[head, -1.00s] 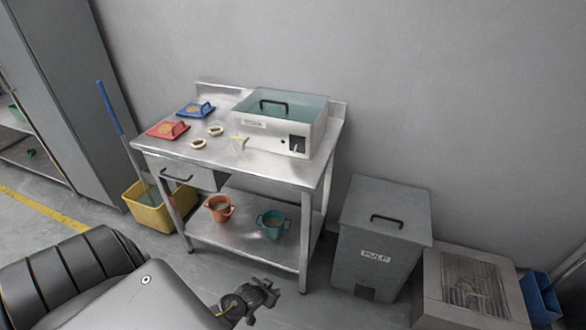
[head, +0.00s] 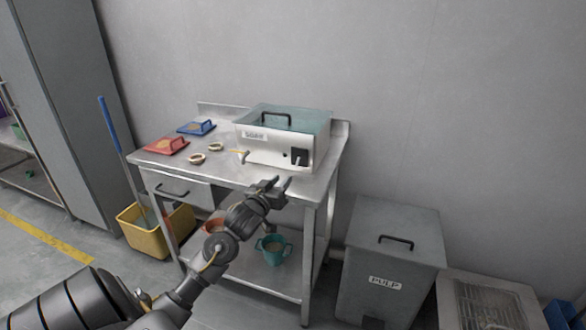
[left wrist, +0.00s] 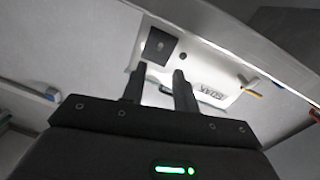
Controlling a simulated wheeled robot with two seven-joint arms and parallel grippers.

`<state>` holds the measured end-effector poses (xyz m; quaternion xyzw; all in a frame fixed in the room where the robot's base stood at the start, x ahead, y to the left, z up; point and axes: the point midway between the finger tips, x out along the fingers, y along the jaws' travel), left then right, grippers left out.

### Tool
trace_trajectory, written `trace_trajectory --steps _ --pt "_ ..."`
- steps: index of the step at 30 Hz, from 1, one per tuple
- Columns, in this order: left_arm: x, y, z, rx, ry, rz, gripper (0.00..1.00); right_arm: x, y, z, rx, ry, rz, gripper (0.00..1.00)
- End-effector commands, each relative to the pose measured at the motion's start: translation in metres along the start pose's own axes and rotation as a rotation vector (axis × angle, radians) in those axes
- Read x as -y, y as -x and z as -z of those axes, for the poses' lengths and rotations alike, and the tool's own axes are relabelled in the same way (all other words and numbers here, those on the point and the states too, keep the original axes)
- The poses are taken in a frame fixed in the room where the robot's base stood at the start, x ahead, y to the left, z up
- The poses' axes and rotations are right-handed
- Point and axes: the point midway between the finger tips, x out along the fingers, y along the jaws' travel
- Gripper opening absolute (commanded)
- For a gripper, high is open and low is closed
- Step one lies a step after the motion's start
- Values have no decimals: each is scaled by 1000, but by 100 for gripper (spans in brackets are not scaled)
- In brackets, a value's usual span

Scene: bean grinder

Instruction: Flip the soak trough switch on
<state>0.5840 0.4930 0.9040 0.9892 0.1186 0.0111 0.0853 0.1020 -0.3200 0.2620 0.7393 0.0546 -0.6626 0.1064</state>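The soak trough (head: 268,148) is a white box labelled SOAK with a glassy lid and black handle, on the steel table. Its switch sits on a black plate (head: 299,157) at the right of the front face. The plate (left wrist: 161,46) also shows in the left wrist view, ahead of the fingers; the switch's position is too small to tell. My left gripper (head: 279,184) is in front of and below the trough front, apart from it, its fingers spread and empty. It also shows in the left wrist view (left wrist: 157,78). My right gripper is out of view.
The steel table (head: 225,172) holds a red tray (head: 166,147), a blue tray (head: 197,128) and two small round dishes. A teal cup (head: 272,250) stands on its lower shelf. A grey PULP bin (head: 388,260) stands to the right, a yellow bucket (head: 150,230) to the left.

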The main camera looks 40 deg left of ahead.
Motion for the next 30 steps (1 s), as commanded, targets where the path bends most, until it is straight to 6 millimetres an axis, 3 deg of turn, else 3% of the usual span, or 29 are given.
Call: trace_trajectory --steps 9,15,28,30 --pt "0 -60 1 0 -1 1 30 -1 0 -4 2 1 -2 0" --pt "0 -86 0 1 -1 0 30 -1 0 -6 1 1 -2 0" --pt "0 -95 0 1 -2 0 30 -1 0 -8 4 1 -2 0" --pt "0 -94 0 1 -2 0 21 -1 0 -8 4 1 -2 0"
